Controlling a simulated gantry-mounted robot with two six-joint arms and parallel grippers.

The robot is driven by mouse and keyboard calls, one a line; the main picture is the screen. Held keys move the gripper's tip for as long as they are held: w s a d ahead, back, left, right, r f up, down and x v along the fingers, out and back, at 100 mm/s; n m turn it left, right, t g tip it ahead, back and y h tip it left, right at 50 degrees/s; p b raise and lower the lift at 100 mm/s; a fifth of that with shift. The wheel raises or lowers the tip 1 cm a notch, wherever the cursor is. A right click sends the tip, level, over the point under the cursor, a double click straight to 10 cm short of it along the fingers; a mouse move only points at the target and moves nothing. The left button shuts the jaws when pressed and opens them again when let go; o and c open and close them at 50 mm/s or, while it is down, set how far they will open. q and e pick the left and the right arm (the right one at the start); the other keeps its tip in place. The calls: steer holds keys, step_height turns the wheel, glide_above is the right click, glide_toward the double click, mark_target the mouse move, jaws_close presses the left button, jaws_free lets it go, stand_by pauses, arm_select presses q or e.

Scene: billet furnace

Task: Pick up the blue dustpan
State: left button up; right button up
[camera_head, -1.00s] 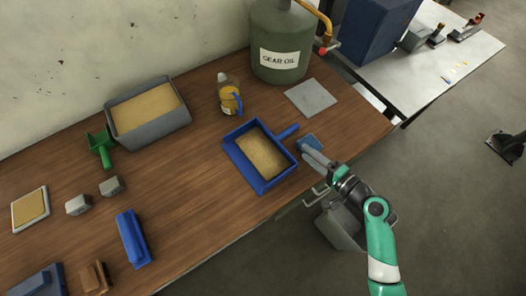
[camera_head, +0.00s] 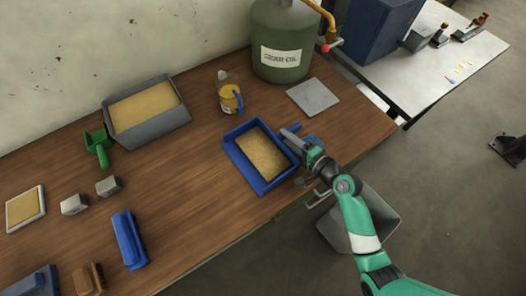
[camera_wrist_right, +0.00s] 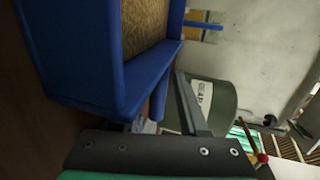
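The blue dustpan (camera_head: 238,165) lies on the wooden table, filled with tan granular material. Its handle (camera_head: 296,127) points to the upper right and is partly hidden by my right gripper. My right gripper (camera_head: 291,152) is at the dustpan's right side, beside the handle, with its fingers apart. In the right wrist view the dustpan (camera_wrist_right: 85,65) fills the upper left, and its handle (camera_wrist_right: 158,100) shows just left of one dark finger (camera_wrist_right: 190,105). The other finger is mostly hidden there. I cannot tell whether either finger touches the handle. My left gripper is out of view.
A glass jug (camera_head: 229,95), a grey plate (camera_head: 314,97) and a gear oil drum (camera_head: 281,45) stand behind. A grey bin (camera_head: 365,225) is below the table's front edge. Left are a tray (camera_head: 150,128) and green scoop (camera_head: 98,147).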

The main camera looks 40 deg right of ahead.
jaws_close()
steer(key=shift+r, duration=0.1)
stand_by(1.1)
